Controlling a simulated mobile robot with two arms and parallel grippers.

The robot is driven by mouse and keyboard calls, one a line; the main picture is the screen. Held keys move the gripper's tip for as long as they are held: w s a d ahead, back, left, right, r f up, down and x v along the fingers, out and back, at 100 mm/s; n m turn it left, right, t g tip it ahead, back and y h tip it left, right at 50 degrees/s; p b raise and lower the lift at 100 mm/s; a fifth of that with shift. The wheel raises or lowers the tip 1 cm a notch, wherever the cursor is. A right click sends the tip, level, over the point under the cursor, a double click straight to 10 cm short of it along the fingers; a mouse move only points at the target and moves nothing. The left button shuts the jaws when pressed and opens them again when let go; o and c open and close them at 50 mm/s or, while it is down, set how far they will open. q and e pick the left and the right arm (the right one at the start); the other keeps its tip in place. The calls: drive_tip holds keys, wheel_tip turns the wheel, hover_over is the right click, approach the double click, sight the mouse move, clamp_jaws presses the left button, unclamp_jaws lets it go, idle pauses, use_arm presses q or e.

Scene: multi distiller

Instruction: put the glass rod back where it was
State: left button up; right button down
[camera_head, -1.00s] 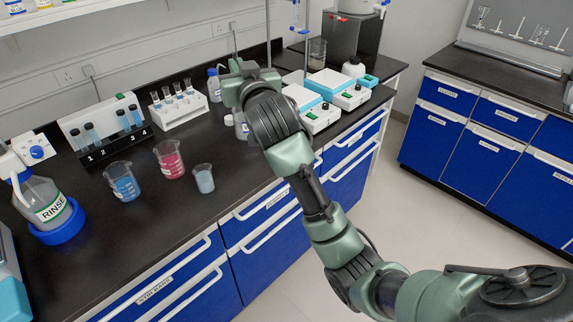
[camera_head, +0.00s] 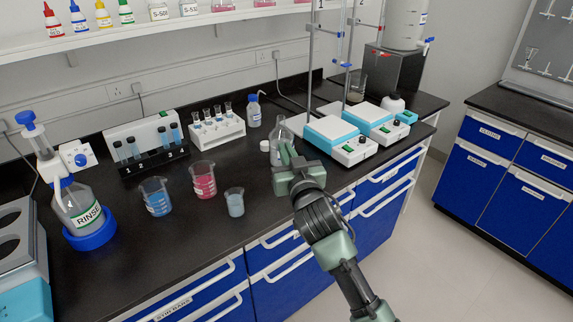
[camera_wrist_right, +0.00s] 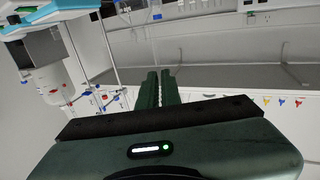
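I cannot make out the glass rod in either view. My right gripper (camera_head: 287,152) is over the black bench, in front of a clear flask (camera_head: 281,130) that it partly hides. In the right wrist view its two green fingers (camera_wrist_right: 160,88) stand nearly together, with only a thin pale line between them and no rod discernible. Three beakers stand left of the gripper: blue liquid (camera_head: 156,197), red liquid (camera_head: 202,181) and pale blue liquid (camera_head: 235,203). A glass beaker (camera_head: 357,87) stands at the back right, by the stirrers. My left gripper is not in view.
Two stirrer hotplates (camera_head: 333,136) with upright stands (camera_head: 310,65) are right of the gripper. A test-tube rack (camera_head: 216,131), a dark tube stand (camera_head: 150,158) and a RINSE bottle (camera_head: 82,207) line the left. The bench front near the beakers is clear.

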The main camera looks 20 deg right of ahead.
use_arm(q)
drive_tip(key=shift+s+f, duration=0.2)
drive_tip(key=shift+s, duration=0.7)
use_arm(e)
wheel_tip(320, 180, down, 4)
drive_tip(key=shift+r, duration=0.15)
drive_tip(key=shift+f, duration=0.25)
drive_tip(key=c, duration=1.6)
unclamp_jaws()
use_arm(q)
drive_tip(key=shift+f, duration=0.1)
use_arm(e)
drive_tip(key=shift+r, duration=0.1)
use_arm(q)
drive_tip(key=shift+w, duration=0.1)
use_arm(e)
drive_tip(key=shift+r, duration=0.1)
